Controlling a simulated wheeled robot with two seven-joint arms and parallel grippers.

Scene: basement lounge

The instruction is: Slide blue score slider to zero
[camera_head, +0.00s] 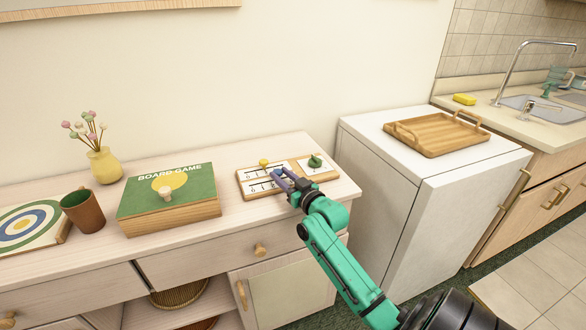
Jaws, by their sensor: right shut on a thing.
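The score board (246,187) is a small wooden board with white marked tracks, lying on the right part of the pale cabinet top. A yellow slider (264,162) sits at its far edge. My right gripper (281,177) reaches in from the lower right over the board and is shut on the blue score slider, which is mostly hidden by the fingers. The scale marks under the gripper are partly covered, so the slider's exact value cannot be read. My left gripper is not in view.
A green piece (315,161) stands on the board's right part. A board game box (150,203), brown cup (84,211), yellow vase (104,165) and target board (30,226) stand to the left. A white appliance (380,160) with a wooden tray (437,147) is at right.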

